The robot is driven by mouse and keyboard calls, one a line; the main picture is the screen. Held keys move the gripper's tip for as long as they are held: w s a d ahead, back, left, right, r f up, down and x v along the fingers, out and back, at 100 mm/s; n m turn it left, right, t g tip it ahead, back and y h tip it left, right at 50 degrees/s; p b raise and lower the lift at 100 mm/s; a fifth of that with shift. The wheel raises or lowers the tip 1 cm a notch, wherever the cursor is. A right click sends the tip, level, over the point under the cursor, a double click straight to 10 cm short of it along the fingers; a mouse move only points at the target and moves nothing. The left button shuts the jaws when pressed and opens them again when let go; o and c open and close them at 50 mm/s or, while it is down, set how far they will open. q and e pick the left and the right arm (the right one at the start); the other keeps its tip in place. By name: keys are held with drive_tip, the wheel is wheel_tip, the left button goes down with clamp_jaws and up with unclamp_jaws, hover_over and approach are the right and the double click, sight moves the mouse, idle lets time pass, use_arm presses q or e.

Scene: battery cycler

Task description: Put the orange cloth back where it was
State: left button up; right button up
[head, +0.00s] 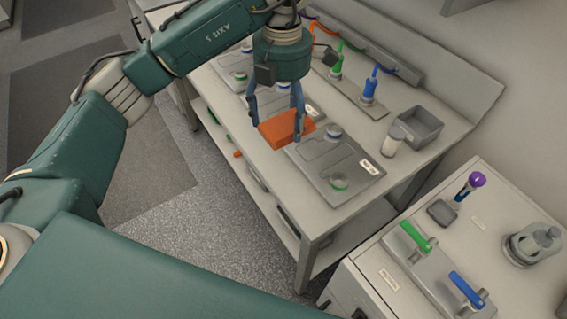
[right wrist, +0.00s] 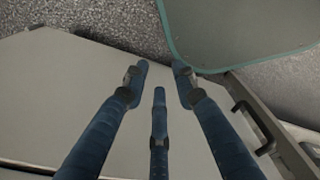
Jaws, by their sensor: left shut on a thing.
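The orange cloth (head: 284,128) shows in the head view as a folded block near the front edge of the grey table. My left gripper (head: 280,120) points down and is shut on it, with a blue finger at either side. The cloth is beside a flat grey plate; I cannot tell whether it touches the table or hangs just above it. My right gripper (right wrist: 159,75) shows only in the right wrist view. Its blue fingers are apart with nothing between them, over a plain pale surface.
The grey plate (head: 335,172) with round fittings lies right of the cloth. Behind it stand a grey bin (head: 418,126), a white jar (head: 393,140) and a blue connector (head: 370,84). A cabinet with green (head: 416,235) and blue handles (head: 466,289) is at lower right.

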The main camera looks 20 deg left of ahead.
use_arm(q)
wheel_tip(320, 180, down, 15)
drive_tip(key=p, duration=0.3)
drive_tip(key=shift+f, duration=0.5)
drive_tip(key=shift+f+b, duration=0.35)
drive_tip(key=o, duration=1.4)
